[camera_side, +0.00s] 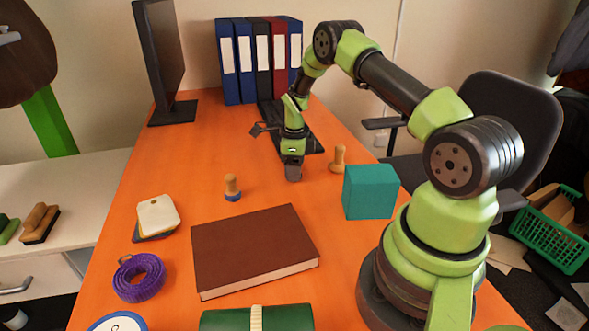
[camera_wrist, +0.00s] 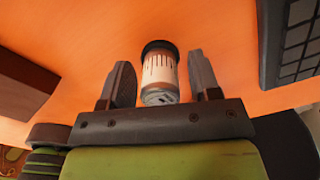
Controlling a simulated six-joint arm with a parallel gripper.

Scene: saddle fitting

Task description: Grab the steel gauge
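The gauge (camera_wrist: 161,72) is a short cylinder with a dark cap, a pale band of black tick marks and a grey metal end. In the wrist view it lies between the two fingers of my gripper (camera_wrist: 163,82). A narrow orange gap shows on each side of it, so the fingers are open and appear not to touch it. In the side view my gripper (camera_side: 293,172) points down close to the orange table, and I cannot make out the gauge there.
Two wooden-handled stamps stand nearby, one left (camera_side: 232,187) and one right (camera_side: 339,158) of my gripper. A teal box (camera_side: 370,192) and a brown book (camera_side: 255,250) lie nearer the front. A dark keyboard (camera_wrist: 294,40) is close on the right in the wrist view. Binders (camera_side: 258,62) stand behind.

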